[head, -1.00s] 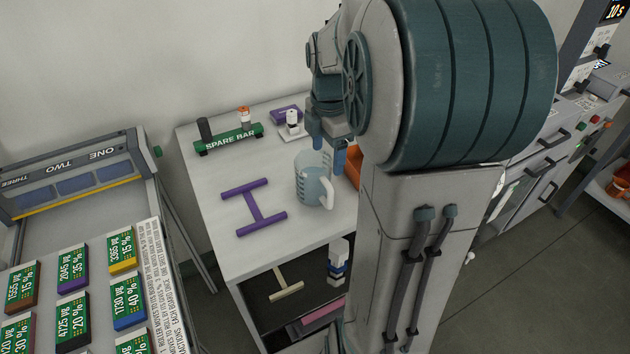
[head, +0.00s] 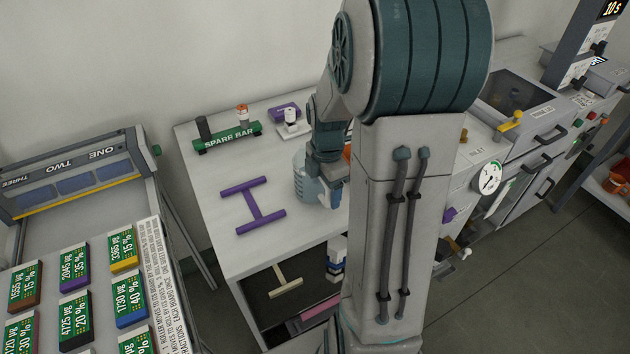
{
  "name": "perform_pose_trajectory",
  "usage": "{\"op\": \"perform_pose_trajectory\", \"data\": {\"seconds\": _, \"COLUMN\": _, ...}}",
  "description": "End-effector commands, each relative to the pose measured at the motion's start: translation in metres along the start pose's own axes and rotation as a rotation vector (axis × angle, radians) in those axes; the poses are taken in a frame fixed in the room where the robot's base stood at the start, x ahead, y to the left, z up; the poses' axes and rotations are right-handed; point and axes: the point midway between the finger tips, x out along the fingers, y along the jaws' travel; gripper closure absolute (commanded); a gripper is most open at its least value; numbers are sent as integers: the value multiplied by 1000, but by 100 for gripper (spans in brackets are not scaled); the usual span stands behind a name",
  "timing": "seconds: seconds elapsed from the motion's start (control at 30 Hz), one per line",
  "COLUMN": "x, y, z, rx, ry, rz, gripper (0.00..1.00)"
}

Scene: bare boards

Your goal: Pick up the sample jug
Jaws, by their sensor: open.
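The sample jug (head: 301,178) is a pale blue, see-through jug standing on the white table, left of my arm. My gripper (head: 331,200) is low at the jug's right side, where the handle was seen a second ago. It covers the handle and much of the jug's right part. My gripper is open. I cannot tell whether its fingers stand around the handle or beside it, or whether they touch the jug.
A purple H-shaped piece (head: 254,206) lies left of the jug on the white table (head: 215,190). Behind are a green spare bar (head: 227,138), a small white device (head: 291,124) and an orange-topped bottle (head: 243,115). A sloped board of labelled blocks (head: 75,270) stands at left.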

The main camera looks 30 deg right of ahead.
Motion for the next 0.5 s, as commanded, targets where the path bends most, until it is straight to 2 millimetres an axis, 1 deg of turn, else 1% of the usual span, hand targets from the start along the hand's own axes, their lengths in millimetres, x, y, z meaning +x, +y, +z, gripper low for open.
{"op": "perform_pose_trajectory", "data": {"seconds": 0.07, "x": 0, "y": 0, "z": 0, "rx": 0, "ry": 0, "rz": 0, "gripper": 30}}
{"op": "perform_pose_trajectory", "data": {"seconds": 0.17, "x": 0, "y": 0, "z": 0, "rx": 0, "ry": 0, "rz": 0, "gripper": 55}}
{"op": "perform_pose_trajectory", "data": {"seconds": 0.2, "x": 0, "y": 0, "z": 0, "rx": 0, "ry": 0, "rz": 0, "gripper": 66}}
{"op": "perform_pose_trajectory", "data": {"seconds": 0.3, "x": 0, "y": 0, "z": 0, "rx": 1, "ry": 0, "rz": 0, "gripper": 92}}
{"op": "perform_pose_trajectory", "data": {"seconds": 0.5, "x": -1, "y": 0, "z": 0, "rx": 1, "ry": 0, "rz": 1, "gripper": 92}}
